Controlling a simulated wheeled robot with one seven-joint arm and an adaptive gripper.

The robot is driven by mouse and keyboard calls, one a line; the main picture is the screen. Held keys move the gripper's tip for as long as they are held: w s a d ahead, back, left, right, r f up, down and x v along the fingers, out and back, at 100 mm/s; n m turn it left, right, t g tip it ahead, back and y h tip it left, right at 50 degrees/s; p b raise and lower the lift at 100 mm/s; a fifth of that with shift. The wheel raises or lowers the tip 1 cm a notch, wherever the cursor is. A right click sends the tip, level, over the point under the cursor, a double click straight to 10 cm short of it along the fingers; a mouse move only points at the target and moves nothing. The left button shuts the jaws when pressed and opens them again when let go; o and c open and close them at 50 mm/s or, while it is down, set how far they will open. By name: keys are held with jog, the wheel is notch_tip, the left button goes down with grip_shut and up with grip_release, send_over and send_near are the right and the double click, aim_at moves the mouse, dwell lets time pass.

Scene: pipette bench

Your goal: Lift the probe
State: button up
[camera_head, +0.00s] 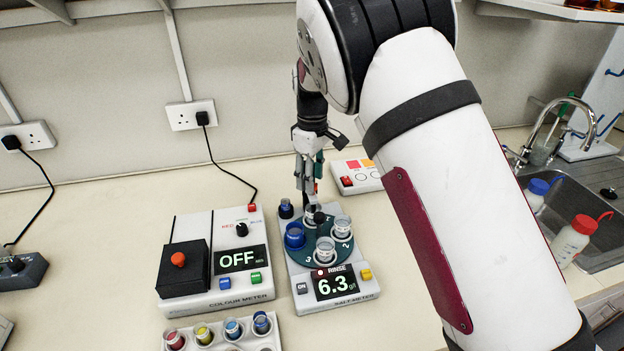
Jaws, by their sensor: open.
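The salt meter (345,291) stands mid-bench, with a lit display reading "RINSE 6.3". Its teal round plate (308,256) carries clear cups, including one at the right (342,228) and one at the front (325,249), plus a blue cup (294,235) at the left. My gripper (307,193) points down over the back of the plate, open. A dark round knob (319,217), perhaps part of the probe, shows just below the fingers at the back cup. The probe's shaft and tip cannot be made out; the fingers partly hide that spot. I cannot tell whether they touch it.
The colour meter (238,296), reading OFF, stands close at the left. A rack (217,337) of coloured vials is in front. A white box with coloured pads (361,166) lies behind at the right. The sink (593,225) and bottles are far right.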

jog(key=shift+f, duration=0.75)
jog(key=shift+c, duration=0.6)
grip_shut()
jog(key=shift+w+r+b, duration=0.1)
jog(key=shift+r+b, duration=0.35)
jog(key=shift+r, duration=2.45)
jog(key=shift+o, duration=0.5)
grip_release()
jog(key=shift+r, duration=0.1)
notch_tip(320, 180, up, 12)
jog(key=shift+f, duration=0.1)
